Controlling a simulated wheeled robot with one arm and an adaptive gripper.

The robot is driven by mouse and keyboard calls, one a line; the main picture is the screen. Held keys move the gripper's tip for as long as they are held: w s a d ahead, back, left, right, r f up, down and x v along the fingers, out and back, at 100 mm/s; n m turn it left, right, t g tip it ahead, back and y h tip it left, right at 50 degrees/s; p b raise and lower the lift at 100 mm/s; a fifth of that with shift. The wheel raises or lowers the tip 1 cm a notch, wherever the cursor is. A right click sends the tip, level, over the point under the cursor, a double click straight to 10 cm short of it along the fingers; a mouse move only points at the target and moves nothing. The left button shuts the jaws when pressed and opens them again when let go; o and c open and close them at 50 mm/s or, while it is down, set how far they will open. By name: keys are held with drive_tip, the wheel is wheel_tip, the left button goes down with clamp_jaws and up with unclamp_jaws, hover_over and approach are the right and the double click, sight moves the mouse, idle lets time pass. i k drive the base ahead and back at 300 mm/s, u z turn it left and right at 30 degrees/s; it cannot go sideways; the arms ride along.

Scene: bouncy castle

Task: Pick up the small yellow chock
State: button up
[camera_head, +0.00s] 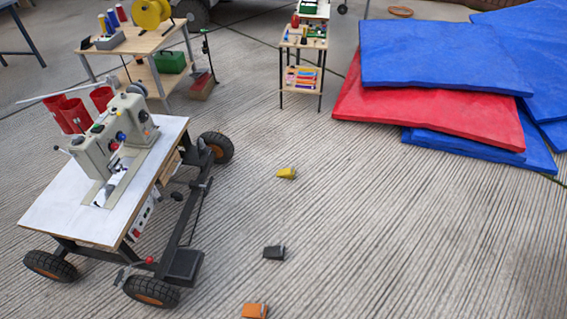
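The small yellow chock (286,173) lies on the grooved concrete floor near the middle of the camera_head view. It is a small wedge-like block, with clear floor around it. A dark chock (274,252) lies nearer, below it in the picture. An orange chock (255,310) lies nearest, at the bottom edge of the picture. My gripper does not show in this view.
A wheeled cart with a sewing machine (112,145) stands at the left. Behind it is a wooden table (133,44) with spools. A small shelf (303,52) stands at the back. Blue and red mats (440,55) lie at upper right. The right-hand floor is clear.

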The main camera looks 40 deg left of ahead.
sight(288, 172)
drive_tip(key=u, duration=0.4)
drive_tip(key=i, duration=1.9)
drive_tip(key=u, duration=1.4)
drive_tip(key=i, duration=1)
drive_tip(key=u, duration=1.55)
drive_tip(key=i, duration=0.4)
drive_tip(key=u, duration=0.3)
